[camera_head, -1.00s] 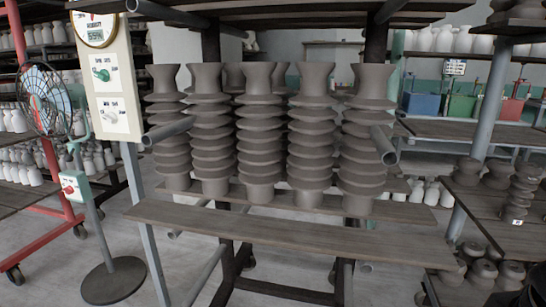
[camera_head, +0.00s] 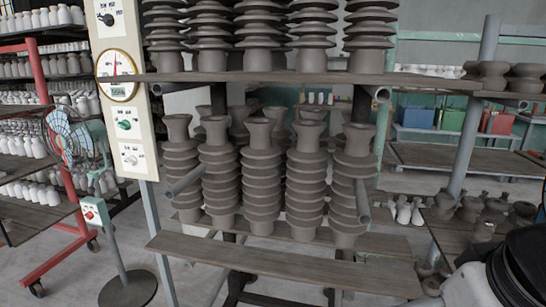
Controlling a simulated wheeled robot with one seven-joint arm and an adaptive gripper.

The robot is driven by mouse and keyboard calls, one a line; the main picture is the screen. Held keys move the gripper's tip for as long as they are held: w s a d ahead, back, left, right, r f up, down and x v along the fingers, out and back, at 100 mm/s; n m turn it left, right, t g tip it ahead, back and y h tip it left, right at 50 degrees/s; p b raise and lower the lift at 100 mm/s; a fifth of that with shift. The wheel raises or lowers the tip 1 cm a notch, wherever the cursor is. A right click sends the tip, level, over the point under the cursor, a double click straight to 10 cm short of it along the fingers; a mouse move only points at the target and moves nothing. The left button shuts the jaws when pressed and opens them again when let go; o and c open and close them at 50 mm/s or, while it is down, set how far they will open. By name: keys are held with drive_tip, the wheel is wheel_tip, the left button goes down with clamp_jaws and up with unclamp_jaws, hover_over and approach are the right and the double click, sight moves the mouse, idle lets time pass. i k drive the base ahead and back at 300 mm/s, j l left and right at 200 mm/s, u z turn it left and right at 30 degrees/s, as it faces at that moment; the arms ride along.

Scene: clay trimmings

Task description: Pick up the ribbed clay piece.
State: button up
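Several dark grey ribbed clay pieces stand upright in a row on the middle shelf; one near the centre (camera_head: 261,185) has a flared top and stacked discs. More ribbed pieces, such as this one (camera_head: 313,35), stand on the upper shelf. I cannot tell which ribbed piece the task means. A ribbed piece with a small tag, on the right rack in the earlier view, is no longer clear there. Parts of my arm fill the lower right corner and cover part of that rack. My gripper is not in view.
An empty plank (camera_head: 280,267) runs along the front of the rack. Metal tubes (camera_head: 186,181) jut out toward me. A fan (camera_head: 72,135) and a control panel (camera_head: 124,95) stand at left. Smaller clay pots (camera_head: 470,207) stand on the right rack, with bins behind.

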sight(483, 226)
drive_tip(key=z, duration=0.95)
drive_tip(key=i+j, duration=0.1)
drive_tip(key=i, duration=0.45)
drive_tip(key=i+j+z, duration=0.1)
drive_tip(key=i, duration=0.45)
